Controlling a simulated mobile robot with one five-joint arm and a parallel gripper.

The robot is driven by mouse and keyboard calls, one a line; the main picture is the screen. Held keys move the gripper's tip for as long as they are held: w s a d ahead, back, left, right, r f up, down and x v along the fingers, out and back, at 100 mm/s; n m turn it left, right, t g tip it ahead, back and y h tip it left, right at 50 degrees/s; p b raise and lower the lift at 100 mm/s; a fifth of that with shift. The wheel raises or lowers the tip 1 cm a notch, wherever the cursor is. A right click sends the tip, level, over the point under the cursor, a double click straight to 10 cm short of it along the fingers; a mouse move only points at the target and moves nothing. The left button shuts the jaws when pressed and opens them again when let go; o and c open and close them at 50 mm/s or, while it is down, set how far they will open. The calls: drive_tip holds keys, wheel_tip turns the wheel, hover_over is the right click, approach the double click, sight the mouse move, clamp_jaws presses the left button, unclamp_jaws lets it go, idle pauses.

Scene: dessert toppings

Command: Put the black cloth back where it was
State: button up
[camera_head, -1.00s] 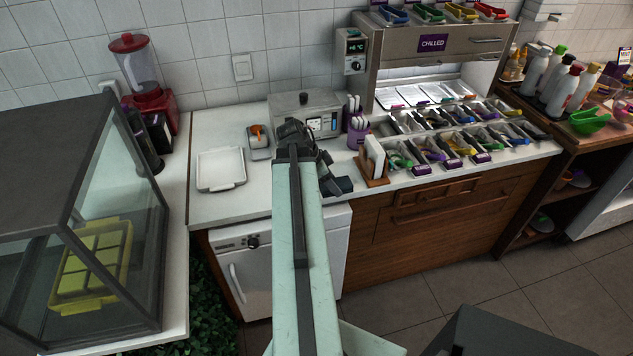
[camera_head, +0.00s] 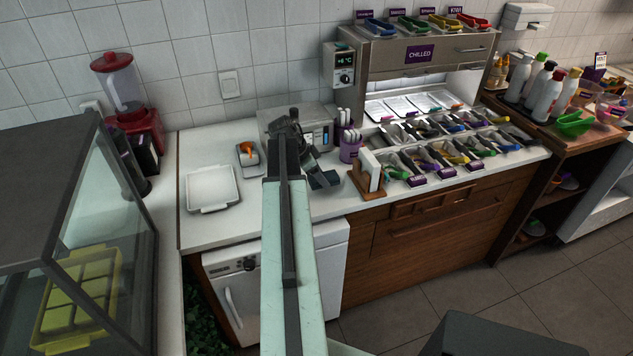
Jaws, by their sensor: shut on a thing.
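My gripper (camera_head: 313,163) is over the white counter, in front of the steel machine with a small display, and points down to the right. It is shut on a dark thing that looks like the black cloth (camera_head: 326,180), which shows at the jaw tips as a small folded patch. The jaw tips are small and dark, so the exact grip is hard to see. I cannot tell whether the cloth touches the counter or hangs just above it. My arm hides part of the counter below and left of it.
A white tray (camera_head: 212,188) and a small holder with an orange item (camera_head: 249,154) stand to the left. A wooden holder with white cards (camera_head: 368,176) and a purple cup (camera_head: 350,146) stand close on the right. Topping bins (camera_head: 440,155) lie beyond. Bare counter shows between tray and arm.

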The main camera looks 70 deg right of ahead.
drive_tip(key=shift+w+d, duration=0.25)
drive_tip(key=shift+d, duration=0.05)
drive_tip(key=f+b, duration=0.3)
drive_tip(key=shift+w+d+f, duration=0.15)
drive_tip(key=shift+d+f, duration=0.1)
drive_tip(key=shift+f+b, duration=0.35)
drive_tip(key=shift+b, duration=0.2)
drive_tip(key=shift+a+r, duration=0.1)
drive_tip(key=shift+r, duration=0.15)
drive_tip(key=shift+f, duration=0.15)
drive_tip(key=o, duration=1.2)
